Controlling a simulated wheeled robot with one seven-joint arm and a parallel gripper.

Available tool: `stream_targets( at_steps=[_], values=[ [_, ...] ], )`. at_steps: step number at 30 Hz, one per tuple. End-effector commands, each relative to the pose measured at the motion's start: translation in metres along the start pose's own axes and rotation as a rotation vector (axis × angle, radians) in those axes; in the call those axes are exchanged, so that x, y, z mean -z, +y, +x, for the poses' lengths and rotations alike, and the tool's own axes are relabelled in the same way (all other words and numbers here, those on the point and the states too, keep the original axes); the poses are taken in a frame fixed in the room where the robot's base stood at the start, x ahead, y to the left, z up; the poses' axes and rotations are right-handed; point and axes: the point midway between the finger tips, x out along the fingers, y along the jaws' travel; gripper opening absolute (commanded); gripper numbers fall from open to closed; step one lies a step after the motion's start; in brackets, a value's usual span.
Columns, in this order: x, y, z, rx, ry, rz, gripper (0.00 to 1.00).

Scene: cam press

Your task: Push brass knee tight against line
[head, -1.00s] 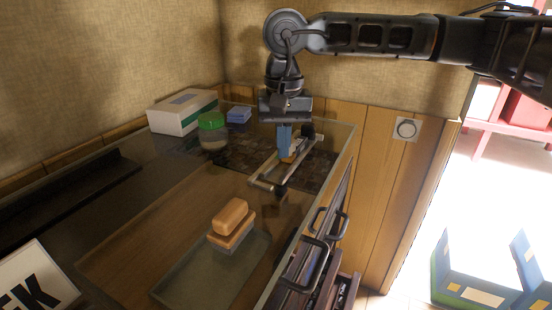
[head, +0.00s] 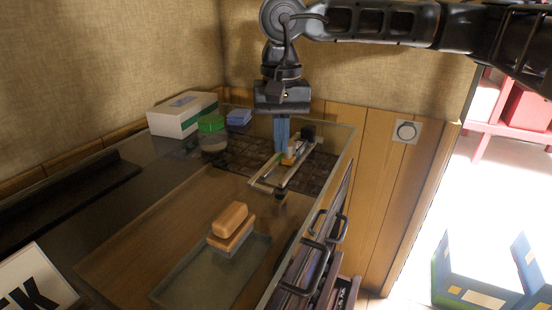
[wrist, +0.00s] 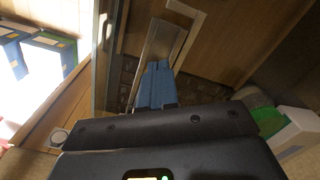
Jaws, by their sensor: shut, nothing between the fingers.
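A long, narrow metal press frame (head: 262,182) lies on the dark tiled patch near the counter's right edge. A small brass-orange part (head: 288,159), probably the brass knee, sits inside the frame, with a pale piece beside it. A thin green strip lies just left of it; I cannot make out the line. My gripper (head: 281,151) points down with its blue fingers shut and empty, just above or beside the brass part; contact cannot be told. In the wrist view the blue fingers (wrist: 156,84) overlap the metal rail (wrist: 150,58) and hide the brass part.
A black block (head: 308,132) stands at the frame's far end. A green-lidded jar (head: 212,138), a white box (head: 183,114) and a blue stack (head: 239,118) stand behind left. A tan block (head: 231,219) sits on a grey tray (head: 195,285) in front. Drawer handles (head: 316,252) project at right.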

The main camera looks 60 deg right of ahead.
Motion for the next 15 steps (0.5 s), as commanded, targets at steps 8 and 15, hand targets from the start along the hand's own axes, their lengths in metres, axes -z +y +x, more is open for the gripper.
stream_targets(
  at_steps=[8,15],
  values=[
    [0.0,0.0,-0.022,0.0,0.001,0.0,0.0],
    [0.0,0.0,-0.039,0.0,0.0,0.0,0.0]
  ],
)
